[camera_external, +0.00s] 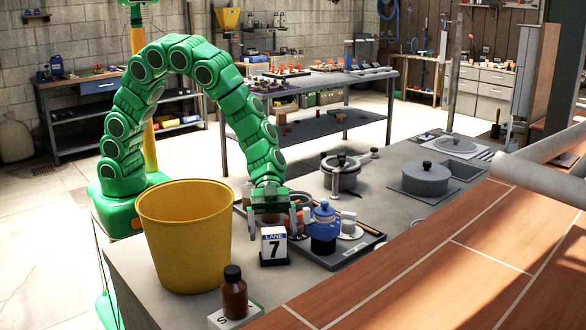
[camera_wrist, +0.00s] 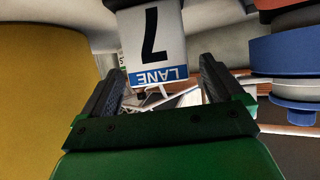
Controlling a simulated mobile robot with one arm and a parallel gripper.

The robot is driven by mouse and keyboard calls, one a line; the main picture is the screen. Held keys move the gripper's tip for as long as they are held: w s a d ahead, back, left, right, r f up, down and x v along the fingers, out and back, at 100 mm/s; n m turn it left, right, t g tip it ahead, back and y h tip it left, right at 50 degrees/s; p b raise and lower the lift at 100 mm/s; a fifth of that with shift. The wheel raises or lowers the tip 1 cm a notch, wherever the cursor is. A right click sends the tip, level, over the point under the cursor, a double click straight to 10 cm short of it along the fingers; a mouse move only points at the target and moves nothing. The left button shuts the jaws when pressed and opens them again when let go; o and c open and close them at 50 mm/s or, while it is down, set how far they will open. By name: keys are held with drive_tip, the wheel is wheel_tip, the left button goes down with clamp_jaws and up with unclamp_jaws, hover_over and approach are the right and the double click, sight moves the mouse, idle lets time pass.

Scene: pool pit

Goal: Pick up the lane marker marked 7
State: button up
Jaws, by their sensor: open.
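The lane marker marked 7 (camera_external: 274,246) is a small white block with a blue "LANE" band and a black 7. It stands upright on the counter, between the yellow bucket and the blue-topped jar. In the wrist view the marker (camera_wrist: 152,45) appears upside down, just beyond the fingertips and roughly centred between them. My gripper (camera_external: 270,222) points down at the marker in the outside view. In the wrist view my gripper (camera_wrist: 165,92) is open, with nothing held between its dark fingers. Whether a finger touches the marker cannot be told.
A yellow bucket (camera_external: 184,240) stands close on the left. A blue-topped jar (camera_external: 323,228) stands close on the right, by a dark tray (camera_external: 350,252). A brown bottle (camera_external: 235,295) stands in front. Pots, one a lidded grey pot (camera_external: 425,181), are farther back on the counter.

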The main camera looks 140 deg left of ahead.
sight(274, 240)
drive_tip(key=shift+x, duration=1.7)
drive_tip(key=shift+s+a+f, duration=0.1)
drive_tip(key=shift+f, duration=0.1)
drive_tip(key=c, duration=1.1)
